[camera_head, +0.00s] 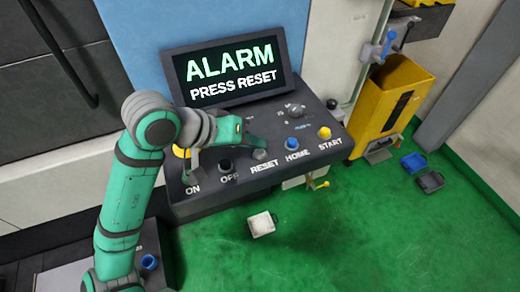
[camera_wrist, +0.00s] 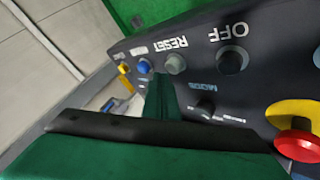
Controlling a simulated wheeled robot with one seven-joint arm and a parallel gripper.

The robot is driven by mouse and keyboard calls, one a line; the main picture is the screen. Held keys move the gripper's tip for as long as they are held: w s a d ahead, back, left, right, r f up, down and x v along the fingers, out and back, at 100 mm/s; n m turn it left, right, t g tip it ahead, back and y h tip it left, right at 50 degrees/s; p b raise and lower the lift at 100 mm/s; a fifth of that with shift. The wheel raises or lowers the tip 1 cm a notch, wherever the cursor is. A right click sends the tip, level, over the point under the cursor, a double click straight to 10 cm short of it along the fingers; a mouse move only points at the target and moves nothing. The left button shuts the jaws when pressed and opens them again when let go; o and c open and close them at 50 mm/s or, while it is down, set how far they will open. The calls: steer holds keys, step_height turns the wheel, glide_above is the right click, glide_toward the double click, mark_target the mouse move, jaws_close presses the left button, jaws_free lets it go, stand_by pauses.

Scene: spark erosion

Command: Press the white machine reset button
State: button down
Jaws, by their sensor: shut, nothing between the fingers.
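The reset button (camera_head: 260,155) is a pale grey-white round button above the RESET label on the dark control panel. In the wrist view the reset button (camera_wrist: 175,64) stands between the dark OFF button and the blue button. My gripper (camera_head: 256,142) is shut and empty, just behind the reset button in the head view. In the wrist view the green fingertips (camera_wrist: 161,80) end close beside the button. I cannot tell whether they touch it. The screen (camera_head: 232,77) reads "ALARM PRESS RESET".
The OFF button (camera_head: 225,166) is left of reset; the blue HOME (camera_head: 292,143) and yellow START (camera_head: 324,132) buttons are right. A red stop button (camera_wrist: 298,146) on yellow and a mode knob (camera_wrist: 205,106) show in the wrist view. A yellow cabinet (camera_head: 385,100) stands right.

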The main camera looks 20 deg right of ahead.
steer(key=shift+d+f, duration=0.15)
steer(key=shift+f, duration=0.15)
steer(key=shift+w+f, duration=0.15)
steer(key=shift+f, duration=0.05)
stand_by(0.4)
steer(key=shift+d+f, duration=0.1)
steer(key=shift+a+f, duration=0.1)
steer(key=shift+a, duration=0.1)
steer(key=shift+d, duration=0.1)
stand_by(0.4)
steer(key=shift+r, duration=0.8)
